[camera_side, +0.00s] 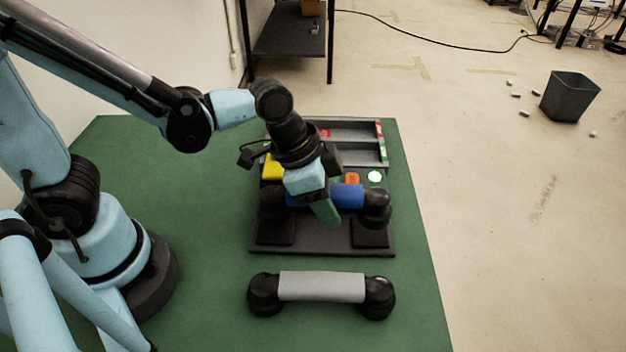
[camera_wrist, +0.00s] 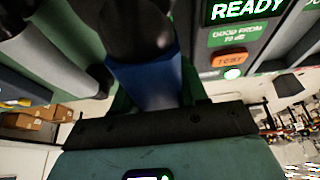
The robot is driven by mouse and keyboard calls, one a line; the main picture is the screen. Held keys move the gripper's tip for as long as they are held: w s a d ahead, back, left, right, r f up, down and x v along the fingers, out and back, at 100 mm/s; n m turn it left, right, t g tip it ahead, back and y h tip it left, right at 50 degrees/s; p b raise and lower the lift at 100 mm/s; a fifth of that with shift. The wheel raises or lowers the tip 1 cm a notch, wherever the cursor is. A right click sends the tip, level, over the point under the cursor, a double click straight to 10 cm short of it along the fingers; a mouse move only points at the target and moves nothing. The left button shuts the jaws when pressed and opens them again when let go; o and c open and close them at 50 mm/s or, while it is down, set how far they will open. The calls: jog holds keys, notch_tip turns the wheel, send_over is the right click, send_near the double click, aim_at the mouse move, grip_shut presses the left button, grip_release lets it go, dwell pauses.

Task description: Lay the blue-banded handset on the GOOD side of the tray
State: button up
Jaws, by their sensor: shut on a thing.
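The blue-banded handset (camera_side: 347,196) has a blue middle and black round ends, and lies crosswise at the dark test unit (camera_side: 322,248). My gripper (camera_side: 326,208) is shut on its blue middle. The handset's ends are over the unit's two black pads; I cannot tell whether they touch. In the wrist view the blue band (camera_wrist: 150,84) runs between my fingers, with one black end beyond. The grey tray (camera_side: 384,153) is behind the unit, with red and green marks on its right edge. My wrist partly hides the tray's left part.
A grey-banded handset (camera_side: 322,287) lies on the green table (camera_side: 205,300) in front of the unit. The unit has a lit round button (camera_side: 375,177), an orange TEST button (camera_wrist: 229,60) and a screen reading READY (camera_wrist: 247,9). A yellow block (camera_side: 271,168) is by my wrist.

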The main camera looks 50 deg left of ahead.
jog(key=shift+f, duration=1.15)
jog(key=shift+f, duration=0.45)
jog(key=o, duration=1.2)
jog(key=shift+v, duration=6.25)
